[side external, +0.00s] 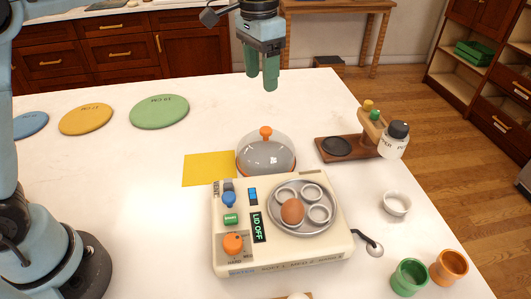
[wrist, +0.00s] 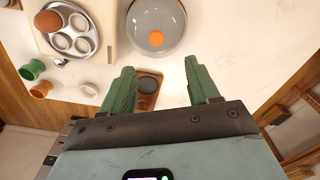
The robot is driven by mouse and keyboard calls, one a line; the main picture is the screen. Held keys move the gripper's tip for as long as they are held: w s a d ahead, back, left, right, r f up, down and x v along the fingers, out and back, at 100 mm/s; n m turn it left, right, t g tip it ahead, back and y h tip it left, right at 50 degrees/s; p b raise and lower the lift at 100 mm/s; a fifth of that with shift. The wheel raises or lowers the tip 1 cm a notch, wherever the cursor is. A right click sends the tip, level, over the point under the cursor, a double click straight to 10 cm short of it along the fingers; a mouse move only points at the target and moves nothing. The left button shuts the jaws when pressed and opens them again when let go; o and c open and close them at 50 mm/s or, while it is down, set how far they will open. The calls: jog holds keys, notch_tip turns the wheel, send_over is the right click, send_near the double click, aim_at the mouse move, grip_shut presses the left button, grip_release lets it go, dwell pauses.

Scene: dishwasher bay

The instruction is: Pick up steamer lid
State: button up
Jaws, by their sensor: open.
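The steamer lid (side external: 266,153) is a clear dome with an orange knob. It sits on the white counter behind the egg steamer, beside a yellow mat. In the wrist view the lid (wrist: 156,26) is at the top centre, its knob facing the camera. The cream egg steamer (side external: 283,256) has a round metal tray with a brown egg (side external: 292,211) in one of its ring holders. Its small display reads "LID OFF". My gripper (side external: 262,82) has green fingers, is open and empty, and hangs well above the counter behind the lid. It also shows in the wrist view (wrist: 160,85).
A wooden stand (side external: 368,135) with a shaker jar (side external: 394,140) is right of the lid. A white ramekin (side external: 396,203), green cup (side external: 409,277) and orange cup (side external: 448,267) are at the right. Coloured discs (side external: 159,111) lie back left.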

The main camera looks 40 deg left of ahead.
aim_at(266, 129)
jog(key=shift+w+d+f, duration=0.1)
jog(key=shift+d+f, duration=0.05)
jog(key=shift+f, duration=1.95)
jog(key=shift+w+d+f, duration=0.1)
jog(key=shift+d+f, duration=0.05)
jog(key=shift+f, duration=1.9)
jog(key=shift+d+f, duration=0.15)
jog(key=shift+f, duration=1.95)
grip_shut()
